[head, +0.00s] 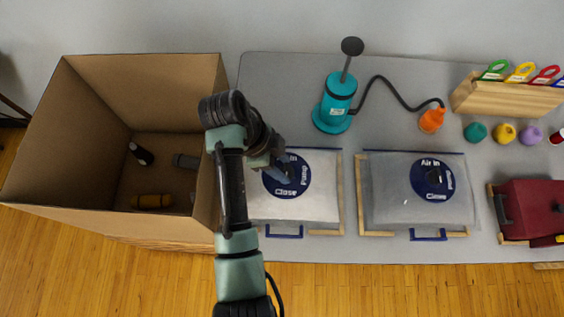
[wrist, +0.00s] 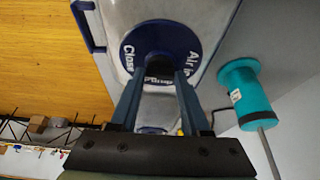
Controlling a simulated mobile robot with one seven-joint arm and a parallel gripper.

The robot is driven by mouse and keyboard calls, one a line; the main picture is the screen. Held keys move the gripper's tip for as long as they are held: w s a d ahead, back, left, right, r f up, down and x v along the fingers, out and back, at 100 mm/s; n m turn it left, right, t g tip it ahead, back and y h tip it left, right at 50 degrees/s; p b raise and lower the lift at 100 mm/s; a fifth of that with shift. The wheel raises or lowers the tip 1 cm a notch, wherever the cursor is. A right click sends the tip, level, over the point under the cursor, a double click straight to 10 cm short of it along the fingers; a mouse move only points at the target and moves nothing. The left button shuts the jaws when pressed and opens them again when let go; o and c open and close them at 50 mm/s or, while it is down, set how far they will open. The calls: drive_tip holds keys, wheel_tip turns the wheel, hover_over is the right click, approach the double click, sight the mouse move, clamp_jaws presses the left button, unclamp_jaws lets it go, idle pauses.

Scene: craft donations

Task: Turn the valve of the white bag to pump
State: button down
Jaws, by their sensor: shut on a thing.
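The white bag (head: 312,207) lies on the grey table, left of a greyer bag (head: 390,205). Its round blue valve (head: 301,186) has white lettering; Pump and Close are readable in the head view. In the wrist view the valve (wrist: 138,40) shows Close on the left, Air In on the right and Pump near my fingers. My gripper (wrist: 159,78) is over the valve, its fingers shut on the dark valve knob (wrist: 159,68) at the middle. My arm and fingers hide part of the dial, so I cannot tell which label the knob points at.
A teal pump (head: 334,106) with a hose and orange nozzle (head: 432,120) stands behind the bags. A tall cardboard box (head: 110,225) is close on the left. A dark red case (head: 528,205) and a wooden rack (head: 505,98) are at the right.

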drive_tip(key=shift+r, duration=0.1)
drive_tip(key=n+p, duration=0.1)
drive_tip(key=n, duration=0.1)
drive_tip(key=n+t+p, duration=0.1)
drive_tip(key=p, duration=0.1)
drive_tip(key=shift+s+r+n, duration=0.15)
drive_tip(key=shift+s+n, duration=0.05)
drive_tip(key=shift+n, duration=0.2)
drive_tip(key=n+t+p, duration=0.1)
drive_tip(key=n+p, duration=0.1)
drive_tip(key=n+t+y+p, duration=0.1)
drive_tip(key=n+p, duration=0.1)
drive_tip(key=n, duration=0.1)
drive_tip(key=shift+s+d, duration=0.2)
drive_tip(key=n+y+p, duration=0.1)
drive_tip(key=n, duration=0.1)
drive_tip(key=n+t+p, duration=0.1)
drive_tip(key=n+p, duration=0.1)
drive_tip(key=n, duration=0.1)
drive_tip(key=shift+s+d+y, duration=0.1)
drive_tip(key=shift+d+y, duration=0.1)
drive_tip(key=shift+y, duration=0.2)
drive_tip(key=shift+d+f+n+t+y+p, duration=0.15)
drive_tip(key=shift+n+y+p, duration=0.3)
drive_tip(key=shift+n, duration=0.55)
drive_tip(key=shift+a+f+n+t+y+p, duration=0.15)
drive_tip(key=shift+n+y+p, duration=0.25)
drive_tip(key=shift+n, duration=0.6)
drive_tip(key=shift+d+r, duration=0.1)
